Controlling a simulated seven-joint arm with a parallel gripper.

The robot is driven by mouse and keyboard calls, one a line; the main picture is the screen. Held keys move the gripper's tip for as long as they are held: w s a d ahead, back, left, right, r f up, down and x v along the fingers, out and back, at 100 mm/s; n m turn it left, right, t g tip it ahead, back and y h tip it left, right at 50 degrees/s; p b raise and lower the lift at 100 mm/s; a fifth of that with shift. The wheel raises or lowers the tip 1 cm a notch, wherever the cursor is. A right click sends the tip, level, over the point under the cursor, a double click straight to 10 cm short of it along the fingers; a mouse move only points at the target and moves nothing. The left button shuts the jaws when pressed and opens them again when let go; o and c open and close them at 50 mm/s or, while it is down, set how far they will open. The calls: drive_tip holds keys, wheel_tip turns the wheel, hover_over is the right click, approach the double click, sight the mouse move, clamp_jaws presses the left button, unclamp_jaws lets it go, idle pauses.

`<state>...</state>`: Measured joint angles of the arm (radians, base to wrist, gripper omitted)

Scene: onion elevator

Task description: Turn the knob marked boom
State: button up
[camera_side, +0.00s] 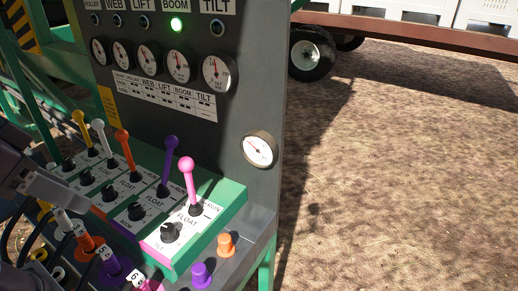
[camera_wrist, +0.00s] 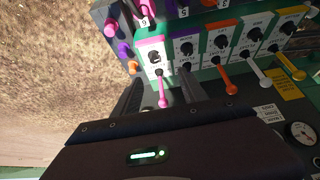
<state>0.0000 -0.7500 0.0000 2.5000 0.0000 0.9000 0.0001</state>
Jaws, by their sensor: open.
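The boom knob (camera_side: 137,211) is a small black knob on the white plate beside the purple lever (camera_side: 170,155). In the wrist view the boom knob (camera_wrist: 187,48) is right of the tilt knob (camera_wrist: 155,57); its marking is too small to read there. The tilt knob (camera_side: 170,232) sits on the front plate with the pink lever (camera_side: 187,168). My gripper (camera_wrist: 166,86) is open, its fingers apart on either side of the pink lever in that picture. Nothing is held, and I see no contact with the boom knob.
More knobs and orange, white and yellow levers line the console. The green boom light (camera_side: 177,24) is lit above several gauges. Orange (camera_side: 226,243) and purple (camera_side: 202,273) plugs stand at the console's front. Bare ground (camera_side: 400,180) is open to the right.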

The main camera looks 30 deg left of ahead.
idle(0.7)
drive_tip(key=n+g+h, duration=0.4)
drive_tip(key=n+g, duration=0.2)
drive_tip(key=n, duration=1)
approach(133, 206)
drive_tip(key=d, duration=0.1)
drive_tip(key=f, duration=0.1)
drive_tip(key=f+n, duration=0.1)
drive_tip(key=shift+a+f+h, duration=0.25)
drive_tip(key=shift+f+h, duration=0.05)
drive_tip(key=shift+f, duration=0.05)
drive_tip(key=x, duration=0.5)
drive_tip(key=shift+d+f, duration=0.2)
drive_tip(key=shift+f, duration=0.15)
drive_tip(key=shift+d+f, duration=0.15)
drive_tip(key=shift+f, duration=0.2)
drive_tip(key=shift+c, duration=0.2)
clamp_jaws()
